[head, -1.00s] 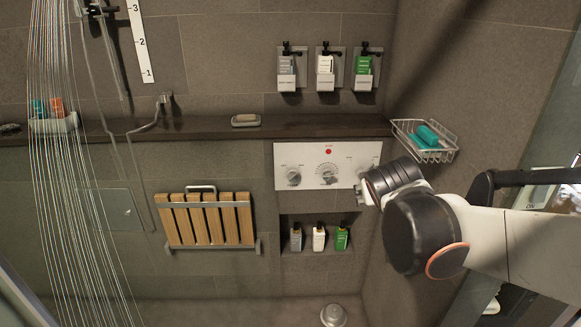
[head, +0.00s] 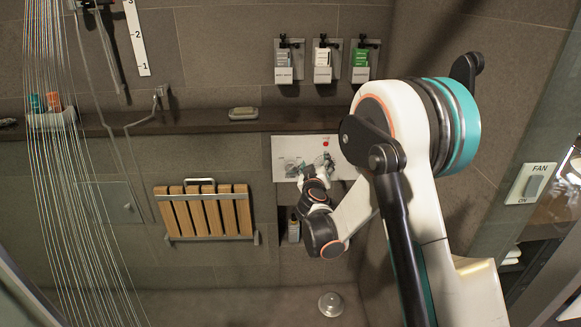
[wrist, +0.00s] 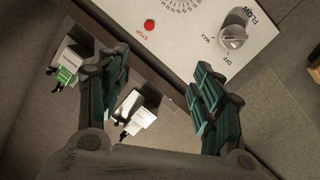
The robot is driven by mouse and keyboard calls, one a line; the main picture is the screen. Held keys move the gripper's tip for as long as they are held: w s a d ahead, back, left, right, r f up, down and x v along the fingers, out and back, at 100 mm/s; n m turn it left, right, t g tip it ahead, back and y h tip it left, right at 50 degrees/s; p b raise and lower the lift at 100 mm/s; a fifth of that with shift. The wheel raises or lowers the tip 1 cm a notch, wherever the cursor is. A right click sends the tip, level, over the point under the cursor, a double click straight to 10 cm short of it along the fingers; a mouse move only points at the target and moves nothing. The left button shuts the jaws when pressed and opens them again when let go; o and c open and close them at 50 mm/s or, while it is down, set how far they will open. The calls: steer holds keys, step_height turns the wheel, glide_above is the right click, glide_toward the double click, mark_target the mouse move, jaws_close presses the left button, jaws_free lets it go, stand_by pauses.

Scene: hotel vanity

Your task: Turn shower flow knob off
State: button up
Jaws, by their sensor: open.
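The white control panel (head: 283,145) is on the back wall. Its silver flow knob (head: 291,166) is at the panel's left in the head view. In the wrist view, which is upside down, the flow knob (wrist: 233,37) shows upper right, with FLOW, MAX and OFF lettering. Its exact setting is unclear. My gripper (head: 313,163) is in front of the panel, just right of the knob. In the wrist view my gripper (wrist: 161,68) has its teal fingers spread, empty, with the knob beyond the right finger and apart from it. My arm hides the panel's right part.
Water streams (head: 58,180) fall at the left. A dark ledge (head: 200,121) runs above the panel, with dispensers (head: 322,62) higher up. A folded slatted seat (head: 208,212) is at left. A niche with a bottle (head: 293,229) lies below. The red stop button (wrist: 149,25) is near the dial.

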mark_target(290, 168)
steer(key=w+a+f+n+t+y, duration=0.25)
steer(key=a+f, duration=0.55)
steer(key=f, duration=0.4)
steer(key=shift+n+g, duration=0.35)
steer(key=shift+g, duration=0.1)
steer(key=w+b, duration=0.1)
steer(key=w, duration=0.5)
steer(key=w+b, duration=0.2)
steer(key=w, duration=0.5)
steer(key=shift+d+r, duration=0.15)
steer(key=shift+r, duration=0.05)
steer(key=shift+s, duration=0.1)
steer(key=c, duration=1.1)
